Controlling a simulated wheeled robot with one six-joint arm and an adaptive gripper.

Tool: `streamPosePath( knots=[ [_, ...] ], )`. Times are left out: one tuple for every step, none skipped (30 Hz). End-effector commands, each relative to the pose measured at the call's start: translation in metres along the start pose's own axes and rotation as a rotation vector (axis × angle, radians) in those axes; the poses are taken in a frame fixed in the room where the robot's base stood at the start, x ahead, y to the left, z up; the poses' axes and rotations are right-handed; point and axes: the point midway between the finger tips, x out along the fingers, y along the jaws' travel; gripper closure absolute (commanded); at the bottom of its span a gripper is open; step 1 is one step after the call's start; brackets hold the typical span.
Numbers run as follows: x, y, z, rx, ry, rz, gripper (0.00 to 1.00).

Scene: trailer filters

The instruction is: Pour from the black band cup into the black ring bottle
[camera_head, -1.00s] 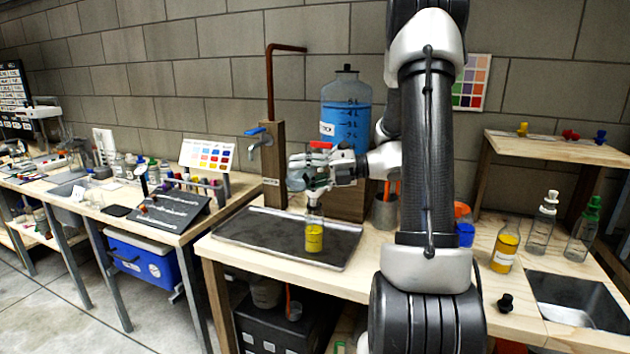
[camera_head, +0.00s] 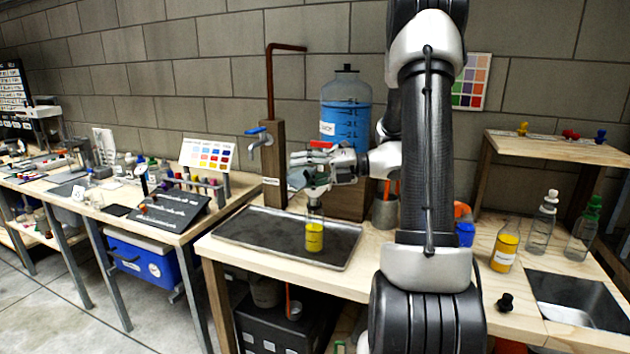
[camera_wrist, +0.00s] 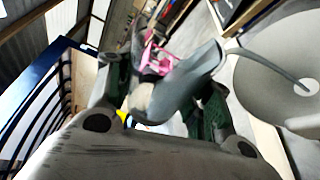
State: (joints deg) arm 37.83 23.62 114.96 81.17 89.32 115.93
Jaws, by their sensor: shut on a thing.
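My gripper (camera_head: 308,172) is shut on a small greyish see-through cup (camera_head: 296,179), above the tray and tilted. I take it for the black band cup; no band can be made out. In the wrist view a grey cup shape (camera_wrist: 185,88) lies between my fingers (camera_wrist: 160,95). Just below stands an upright, open-looking bottle (camera_head: 314,236) with yellow liquid and a label, on the dark tray (camera_head: 265,240). I take it for the black ring bottle; its ring is not clear. The bottle's mouth is close under my gripper and partly hidden. I cannot see any stream.
Behind my gripper stand a large jug of blue liquid (camera_head: 346,112), a wooden tap post (camera_head: 272,165) and a grey beaker (camera_head: 385,212). At right are another yellow bottle (camera_head: 504,248), a black stopper (camera_head: 505,302), two clear bottles and a sink (camera_head: 578,302).

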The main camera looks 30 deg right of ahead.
Motion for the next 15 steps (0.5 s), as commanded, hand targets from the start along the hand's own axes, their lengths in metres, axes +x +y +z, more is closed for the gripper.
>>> streamPosePath(
  knots=[
    [-0.0002, 0.0001, 0.0004, 0.002, 0.000, 0.001, 0.80],
    [-0.0003, 0.0002, 0.0006, 0.004, 0.000, 0.002, 0.80],
    [-0.0003, 0.0002, 0.0008, 0.006, 0.000, 0.003, 0.80],
    [-0.0004, 0.0003, 0.0010, 0.007, 0.000, 0.003, 0.80],
    [-0.0005, 0.0003, 0.0012, 0.009, 0.000, 0.004, 0.80],
    [-0.0006, 0.0004, 0.0014, 0.011, 0.000, 0.005, 0.80],
    [-0.0006, 0.0004, 0.0015, 0.012, 0.000, 0.005, 0.80],
    [-0.0007, 0.0005, 0.0017, 0.014, 0.000, 0.006, 0.80],
    [-0.0008, 0.0006, 0.0019, 0.016, 0.000, 0.007, 0.80],
    [-0.0009, 0.0006, 0.0020, 0.017, 0.000, 0.008, 0.80],
    [-0.0009, 0.0007, 0.0022, 0.019, 0.000, 0.008, 0.80],
    [-0.0010, 0.0008, 0.0024, 0.020, 0.000, 0.009, 0.80],
    [-0.0010, 0.0008, 0.0024, 0.021, 0.000, 0.009, 0.80],
    [-0.0003, 0.0008, 0.0009, 0.010, 0.000, 0.005, 0.80],
    [0.0025, -0.0003, -0.0060, -0.047, 0.002, -0.018, 0.80]
  ],
)
